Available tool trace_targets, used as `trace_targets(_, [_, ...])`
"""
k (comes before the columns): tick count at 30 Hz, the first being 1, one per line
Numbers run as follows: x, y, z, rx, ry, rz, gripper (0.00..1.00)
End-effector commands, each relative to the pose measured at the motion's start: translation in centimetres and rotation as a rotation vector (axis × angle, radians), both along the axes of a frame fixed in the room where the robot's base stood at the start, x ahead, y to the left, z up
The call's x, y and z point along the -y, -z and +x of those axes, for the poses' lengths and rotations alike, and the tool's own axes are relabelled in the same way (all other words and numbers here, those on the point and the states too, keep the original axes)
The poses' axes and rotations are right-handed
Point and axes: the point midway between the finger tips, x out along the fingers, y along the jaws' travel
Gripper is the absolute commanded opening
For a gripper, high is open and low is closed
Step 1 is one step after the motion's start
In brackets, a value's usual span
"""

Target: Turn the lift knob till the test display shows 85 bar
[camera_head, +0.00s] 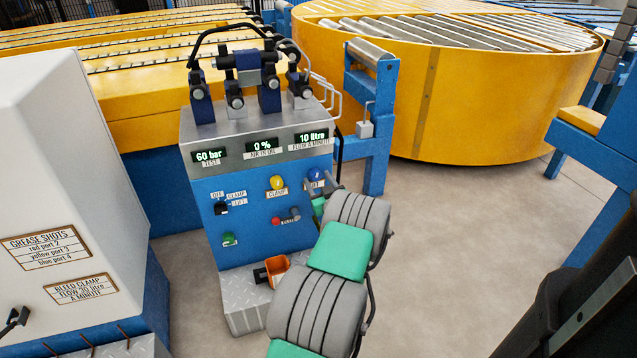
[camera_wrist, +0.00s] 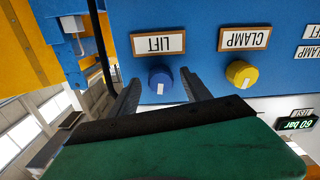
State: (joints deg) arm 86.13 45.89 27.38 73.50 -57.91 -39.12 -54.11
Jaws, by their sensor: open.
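The blue lift knob (camera_head: 315,174) is on the blue front panel of the test unit, at its upper right. In the wrist view the lift knob (camera_wrist: 160,82) has a white mark and sits by its LIFT label, which appears upside down. My gripper (camera_wrist: 161,92) is open, with one finger on each side of the knob in that view; I cannot tell whether they touch it. In the head view my arm hides most of the gripper. The test display (camera_head: 208,157) reads 60 bar, and it also shows in the wrist view (camera_wrist: 296,124).
The yellow clamp knob (camera_head: 277,182) is left of the lift knob. A selector switch (camera_head: 221,208), a green button (camera_head: 229,239) and a red control (camera_head: 277,221) are lower on the panel. Valves and hoses (camera_head: 250,75) are on top.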

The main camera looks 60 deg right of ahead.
Motion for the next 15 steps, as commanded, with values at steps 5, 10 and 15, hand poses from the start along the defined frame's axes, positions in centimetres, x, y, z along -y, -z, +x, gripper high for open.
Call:
trace_targets(5, [-0.01,0.00,-0.03,0.000,0.000,0.000,0.43])
trace_targets(10, [-0.02,0.01,-0.02,0.000,0.000,0.000,0.29])
trace_targets(15, [-0.03,0.02,-0.03,-0.001,0.000,0.001,0.15])
